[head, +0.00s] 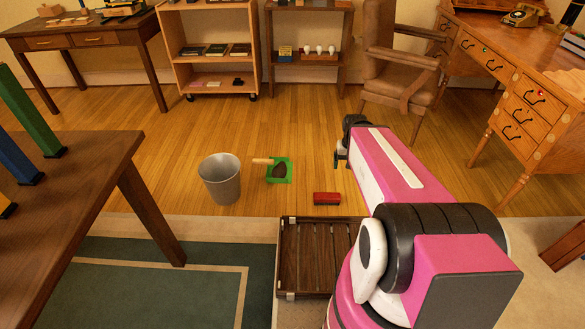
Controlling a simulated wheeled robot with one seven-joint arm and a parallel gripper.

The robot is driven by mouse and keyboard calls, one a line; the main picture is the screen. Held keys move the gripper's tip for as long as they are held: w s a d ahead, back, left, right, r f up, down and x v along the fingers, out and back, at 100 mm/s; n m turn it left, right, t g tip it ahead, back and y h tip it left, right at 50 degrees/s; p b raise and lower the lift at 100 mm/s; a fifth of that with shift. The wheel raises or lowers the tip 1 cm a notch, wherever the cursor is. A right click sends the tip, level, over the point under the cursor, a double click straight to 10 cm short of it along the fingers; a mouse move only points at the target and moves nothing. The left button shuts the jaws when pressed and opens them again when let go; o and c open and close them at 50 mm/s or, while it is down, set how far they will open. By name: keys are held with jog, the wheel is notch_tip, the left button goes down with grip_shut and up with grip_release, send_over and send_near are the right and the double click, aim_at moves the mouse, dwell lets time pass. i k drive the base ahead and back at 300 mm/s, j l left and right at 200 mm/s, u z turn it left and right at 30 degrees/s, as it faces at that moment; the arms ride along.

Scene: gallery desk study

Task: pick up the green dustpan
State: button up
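The green dustpan (287,163) lies on the wooden floor near the middle of the head view. It has a dark patch in its pan and a light wooden handle (262,161) pointing left. My gripper (341,157) is at the end of my pink arm, to the right of the dustpan in the picture and apart from it. The gripper is small and dark here, partly hidden by my arm, and its opening is hard to make out.
A grey metal bin (220,180) stands just left of the dustpan. A red block-like object (327,198) and a dark slatted crate (287,262) lie nearer. A brown table (75,190) is at left, a desk (532,88) and chair (400,62) at right. Floor behind the dustpan is clear.

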aim_at(279, 170)
jog(key=u, duration=1.25)
jog(key=z, duration=0.65)
jog(key=i+j+z, duration=0.1)
jog(key=j, duration=0.25)
jog(key=i+j+z, duration=0.15)
jog(key=j, duration=0.2)
jog(key=i+j+z, duration=0.1)
jog(key=j, duration=0.3)
jog(key=i+j+z, duration=0.1)
jog(key=j, duration=0.3)
jog(key=i+j+z, duration=0.15)
jog(key=j, duration=0.25)
jog(key=i, duration=0.05)
